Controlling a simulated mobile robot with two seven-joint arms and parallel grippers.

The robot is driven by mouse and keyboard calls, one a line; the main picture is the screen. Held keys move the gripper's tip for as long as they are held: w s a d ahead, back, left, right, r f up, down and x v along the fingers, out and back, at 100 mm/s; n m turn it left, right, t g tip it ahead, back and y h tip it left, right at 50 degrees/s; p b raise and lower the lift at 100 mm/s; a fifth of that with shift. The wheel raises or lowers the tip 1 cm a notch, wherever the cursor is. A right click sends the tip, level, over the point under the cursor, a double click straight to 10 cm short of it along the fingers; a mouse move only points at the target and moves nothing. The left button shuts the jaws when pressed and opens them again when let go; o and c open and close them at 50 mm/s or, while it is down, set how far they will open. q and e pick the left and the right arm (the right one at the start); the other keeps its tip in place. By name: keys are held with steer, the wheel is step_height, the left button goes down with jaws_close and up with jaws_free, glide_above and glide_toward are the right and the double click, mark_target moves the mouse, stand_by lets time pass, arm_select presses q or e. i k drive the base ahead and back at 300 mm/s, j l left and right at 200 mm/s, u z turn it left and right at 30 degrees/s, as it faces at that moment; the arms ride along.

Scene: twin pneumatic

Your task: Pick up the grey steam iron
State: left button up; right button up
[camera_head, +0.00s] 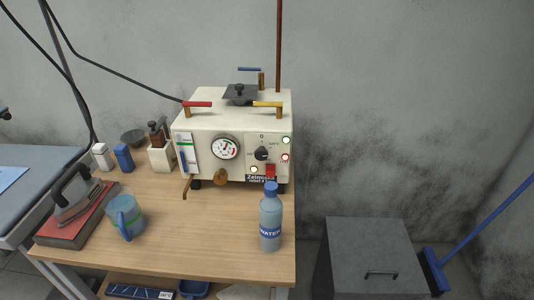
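The grey steam iron (77,192) rests on a dark red pad (66,228) at the left front of the wooden table (185,225). Its dark handle is on top, and dark hoses or cables hang down near it from the upper left. Neither of my grippers shows in the head view.
A cream steam generator (233,160) stands at the table's back. A blue mug (126,217) is just right of the pad, and a water bottle (270,218) stands at the front right. An ironing board (30,190) is at the left, a grey bin (368,255) at the right.

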mark_target(79, 198)
steer(key=u, duration=1.3)
